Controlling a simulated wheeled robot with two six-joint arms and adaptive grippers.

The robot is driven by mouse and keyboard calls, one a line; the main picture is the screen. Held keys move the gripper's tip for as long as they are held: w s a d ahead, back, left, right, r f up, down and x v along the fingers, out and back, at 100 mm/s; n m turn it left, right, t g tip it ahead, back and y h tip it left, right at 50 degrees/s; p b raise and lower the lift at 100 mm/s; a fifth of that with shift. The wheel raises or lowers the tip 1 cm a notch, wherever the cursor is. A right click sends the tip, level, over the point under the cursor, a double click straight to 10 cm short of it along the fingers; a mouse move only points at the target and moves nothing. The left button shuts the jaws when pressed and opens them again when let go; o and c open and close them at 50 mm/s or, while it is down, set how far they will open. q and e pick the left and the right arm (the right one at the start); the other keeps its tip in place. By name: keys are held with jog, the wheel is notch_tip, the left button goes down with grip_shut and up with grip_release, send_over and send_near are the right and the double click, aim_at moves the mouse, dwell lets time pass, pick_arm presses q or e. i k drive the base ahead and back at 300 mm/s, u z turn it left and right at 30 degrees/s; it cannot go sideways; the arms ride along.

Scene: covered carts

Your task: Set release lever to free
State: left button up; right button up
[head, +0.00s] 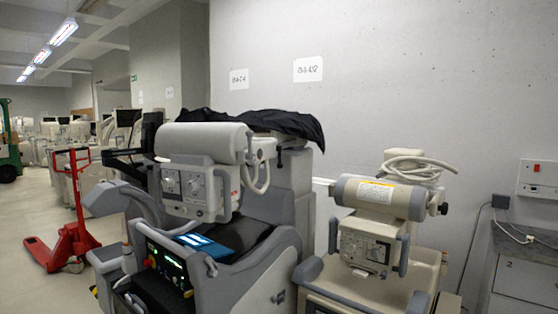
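No release lever can be made out with certainty. The nearer grey mobile machine (255,275) stands in the middle of the head view, with a white cylindrical head (200,140) on top. A box with two dials (188,190) hangs below that head. A lit control panel (168,265) sits low at its front left, and a small pale part (211,267) sticks up beside it, too small to tell what it is. Neither of my grippers is in view.
A black cover (285,125) lies bunched on the machine's top. A second beige machine (380,200) stands to the right, near the wall. A grey cabinet (525,275) is at far right. A red pallet truck (70,235) stands left on open floor.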

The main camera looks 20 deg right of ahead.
aim_at(279, 148)
jog(key=z, duration=0.45)
jog(key=i, duration=0.45)
jog(key=z, duration=1)
jog(key=i, duration=1.2)
jog(key=u, duration=0.2)
